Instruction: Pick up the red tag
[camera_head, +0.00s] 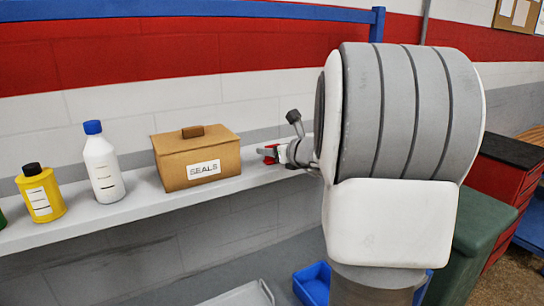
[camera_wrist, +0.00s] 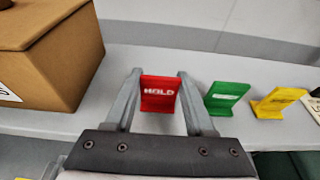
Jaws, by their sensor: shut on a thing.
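The red tag (camera_wrist: 159,94) with white lettering that reads "HOLD" is between the two fingers of my gripper (camera_wrist: 158,88) in the wrist view. The fingers are shut on its left and right edges. The tag is upright and at or just above the grey shelf; I cannot tell whether it touches. In the head view, a small part of the red tag (camera_head: 270,150) shows beside my gripper (camera_head: 272,153), right of the cardboard box. My own arm hides much of the shelf there.
A cardboard box (camera_head: 197,159) labelled "SEALS" stands left of my gripper. A green tag (camera_wrist: 227,96) and a yellow tag (camera_wrist: 277,102) stand to its right on the shelf (camera_wrist: 235,70). A white bottle (camera_head: 103,163) and a yellow bottle (camera_head: 41,194) stand further left.

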